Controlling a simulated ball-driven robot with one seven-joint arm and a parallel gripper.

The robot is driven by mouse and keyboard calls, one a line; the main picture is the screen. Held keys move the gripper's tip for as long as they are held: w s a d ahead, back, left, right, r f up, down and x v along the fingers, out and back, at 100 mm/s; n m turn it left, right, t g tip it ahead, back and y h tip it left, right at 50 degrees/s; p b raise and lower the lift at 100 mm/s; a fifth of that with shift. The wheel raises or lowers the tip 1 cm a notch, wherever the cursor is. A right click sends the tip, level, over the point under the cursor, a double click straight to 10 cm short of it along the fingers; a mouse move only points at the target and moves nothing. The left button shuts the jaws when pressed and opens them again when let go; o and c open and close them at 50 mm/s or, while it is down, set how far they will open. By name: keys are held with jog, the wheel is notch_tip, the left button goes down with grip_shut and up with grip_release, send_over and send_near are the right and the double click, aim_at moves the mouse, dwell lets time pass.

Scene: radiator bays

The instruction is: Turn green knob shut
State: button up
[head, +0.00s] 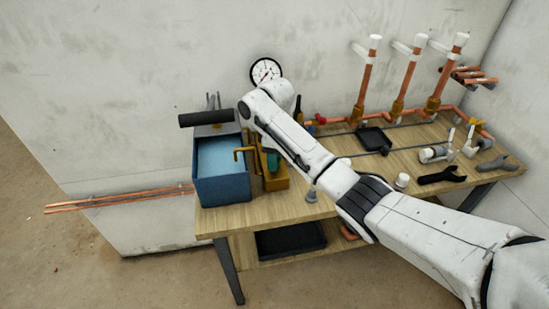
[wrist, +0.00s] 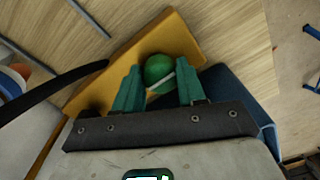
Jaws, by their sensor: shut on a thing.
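The green knob (wrist: 158,68) is round, with a pale line slanting across its front. It sits on a yellow block (wrist: 113,78), which stands on the bench beside the blue tank in the head view (head: 272,184). My gripper (wrist: 157,78) is over the block, its two teal fingers on either side of the knob and shut on it. In the head view my gripper (head: 273,161) points down at the block, and the knob itself cannot be made out there.
A gauge (head: 265,71) is on the wall behind.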

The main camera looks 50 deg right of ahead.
jog(key=shift+c, duration=1.1)
jog(key=shift+p, duration=0.3)
jog(key=shift+a+r+m+p, duration=0.1)
jog(key=shift+r+m+p, duration=0.1)
jog(key=shift+m+p, duration=0.75)
jog(key=m+p, duration=0.4)
jog(key=m, duration=0.2)
jog(key=shift+m, duration=0.25)
jog(key=m+p, duration=0.2)
jog(key=m, duration=0.3)
jog(key=shift+f, duration=0.1)
jog(key=shift+m+t+p, duration=0.3)
jog(key=shift+m+p, duration=0.3)
jog(key=shift+m, duration=1.7)
